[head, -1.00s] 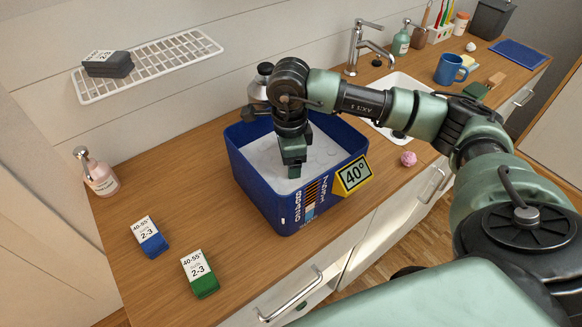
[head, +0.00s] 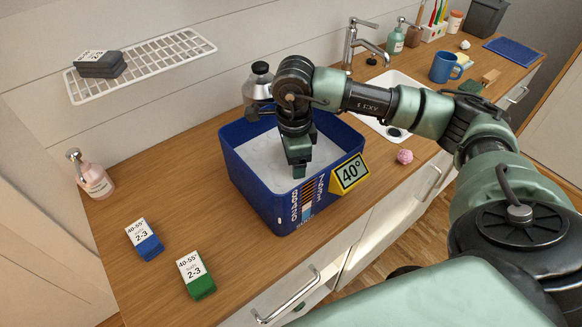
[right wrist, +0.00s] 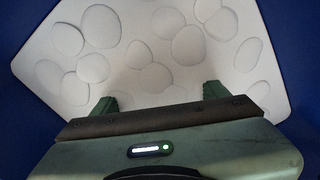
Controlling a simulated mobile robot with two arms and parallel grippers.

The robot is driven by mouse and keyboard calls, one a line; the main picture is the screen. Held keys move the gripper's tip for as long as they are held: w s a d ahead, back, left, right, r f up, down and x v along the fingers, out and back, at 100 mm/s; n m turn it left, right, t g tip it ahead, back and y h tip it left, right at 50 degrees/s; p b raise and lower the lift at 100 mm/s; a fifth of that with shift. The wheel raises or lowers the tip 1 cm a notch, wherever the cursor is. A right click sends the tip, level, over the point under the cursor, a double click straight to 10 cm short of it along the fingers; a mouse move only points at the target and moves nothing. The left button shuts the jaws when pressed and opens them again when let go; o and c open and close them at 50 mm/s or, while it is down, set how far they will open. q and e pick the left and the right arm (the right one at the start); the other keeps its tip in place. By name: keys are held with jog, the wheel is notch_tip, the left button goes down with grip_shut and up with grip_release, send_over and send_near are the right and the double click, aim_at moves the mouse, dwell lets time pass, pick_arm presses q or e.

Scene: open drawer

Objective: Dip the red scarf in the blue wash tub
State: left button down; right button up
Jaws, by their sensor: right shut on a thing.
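The blue wash tub (head: 250,188) stands on the wooden counter, full of white suds (head: 262,158), with a yellow-edged 40° sign on its front right. My right gripper (head: 299,170) points down into the tub, its fingertips at the suds. In the right wrist view its two fingers (right wrist: 160,100) reach into the white surface, and their tips are hidden. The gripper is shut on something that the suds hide. No red scarf shows in either view, so I cannot see how it lies. My left gripper is not in view.
A blue packet (head: 144,240) and a green packet (head: 196,274) lie front left. A soap pump (head: 92,176) stands at the left. A pink ball (head: 405,156) sits right of the tub.

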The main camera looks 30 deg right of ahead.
aim_at(291, 168)
jog(key=shift+s+d, duration=0.2)
jog(key=shift+w+a, duration=0.15)
jog(key=shift+w+a, duration=0.3)
dwell(0.8)
notch_tip(291, 168, up, 19)
jog(key=p, duration=1)
jog(key=shift+p, duration=0.4)
